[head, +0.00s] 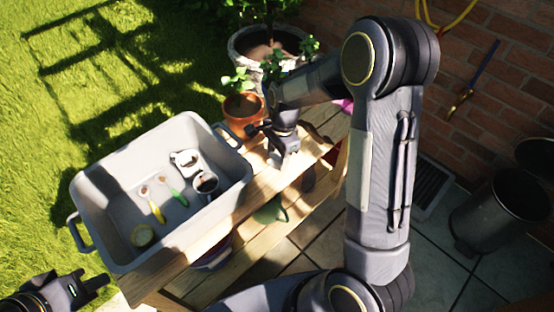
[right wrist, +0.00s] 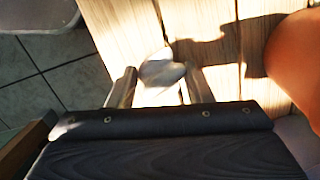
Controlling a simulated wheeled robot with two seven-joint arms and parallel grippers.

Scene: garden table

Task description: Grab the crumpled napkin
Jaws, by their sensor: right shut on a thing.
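The crumpled napkin (right wrist: 162,72) is a small whitish lump between the fingertips in the right wrist view, over the wooden table top. My right gripper (right wrist: 161,86) is shut on it, low over the slatted boards. In the head view my right gripper (head: 284,150) is at the table, right of the grey tub, and I cannot make out the napkin there. My left gripper (head: 97,288) is at the lower left, in front of the tub, with its fingers apart and nothing seen between them.
The grey tub (head: 107,205) holds cups and green- and yellow-handled tools. A terracotta pot (head: 242,112) stands close behind my right gripper. A lower shelf (head: 268,240) lies below the wooden table (head: 252,203). A dark bin (head: 500,215) stands at right by the brick wall.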

